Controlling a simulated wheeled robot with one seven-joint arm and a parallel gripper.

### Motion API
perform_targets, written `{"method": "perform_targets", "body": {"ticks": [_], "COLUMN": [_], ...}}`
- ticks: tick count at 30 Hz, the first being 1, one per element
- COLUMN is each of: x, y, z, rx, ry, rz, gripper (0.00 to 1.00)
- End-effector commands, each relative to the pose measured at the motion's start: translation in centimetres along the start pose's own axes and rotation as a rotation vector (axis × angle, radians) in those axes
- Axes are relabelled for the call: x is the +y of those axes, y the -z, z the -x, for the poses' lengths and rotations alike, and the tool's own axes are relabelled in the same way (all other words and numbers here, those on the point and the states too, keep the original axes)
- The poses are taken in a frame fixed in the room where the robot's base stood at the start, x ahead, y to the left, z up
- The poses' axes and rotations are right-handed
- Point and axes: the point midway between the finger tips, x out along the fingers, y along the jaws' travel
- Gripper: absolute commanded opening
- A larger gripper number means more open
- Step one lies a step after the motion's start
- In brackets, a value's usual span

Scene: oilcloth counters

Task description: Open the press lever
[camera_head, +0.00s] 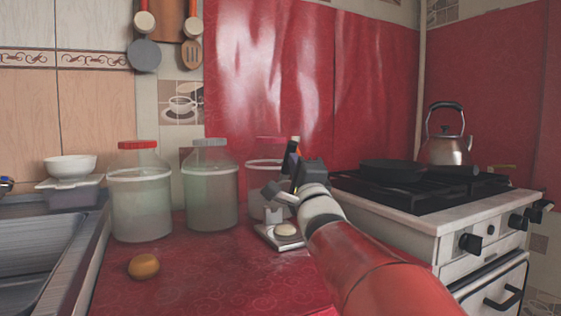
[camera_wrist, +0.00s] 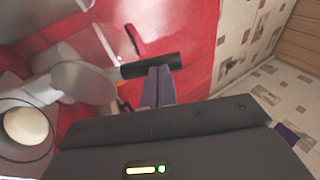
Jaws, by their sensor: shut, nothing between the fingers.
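The press (camera_head: 268,240) stands on the red counter by the stove, partly hidden by my arm. A cream round piece (camera_head: 286,230) lies on its base; it also shows in the wrist view (camera_wrist: 25,127). In the wrist view the lever's grey plate (camera_wrist: 80,80) is swung up clear of the round piece, and its dark handle (camera_wrist: 150,66) crosses just beyond my fingertips. My gripper (camera_wrist: 160,72) is shut with nothing between its fingers. The fingertips are at the handle; I cannot tell whether they touch it. In the head view my gripper (camera_head: 293,172) is above the press.
Several lidded jars stand along the wall, including a red-lidded jar (camera_head: 140,200) and a grey-lidded jar (camera_head: 210,190). A brown round object (camera_head: 144,266) lies on the counter (camera_head: 215,275). The stove (camera_head: 440,215) with pan and kettle is right; the sink (camera_head: 40,260) is left. The front counter middle is clear.

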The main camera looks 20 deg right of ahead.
Motion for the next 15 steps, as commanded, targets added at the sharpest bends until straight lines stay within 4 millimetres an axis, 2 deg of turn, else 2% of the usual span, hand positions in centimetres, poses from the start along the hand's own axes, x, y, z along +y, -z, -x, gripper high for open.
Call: {"method": "perform_targets", "body": {"ticks": [1, 3, 15], "x": [-1.1, -1.3, -1.4], "y": [-0.3, -0.4, -0.9], "z": [-1.0, -1.6, -4.3], "rx": [-0.003, -0.002, -0.001], "ry": [-0.023, -0.058, -0.210], "rz": [0.004, 0.010, 0.041], "gripper": [0.00, 0.00, 0.00]}}
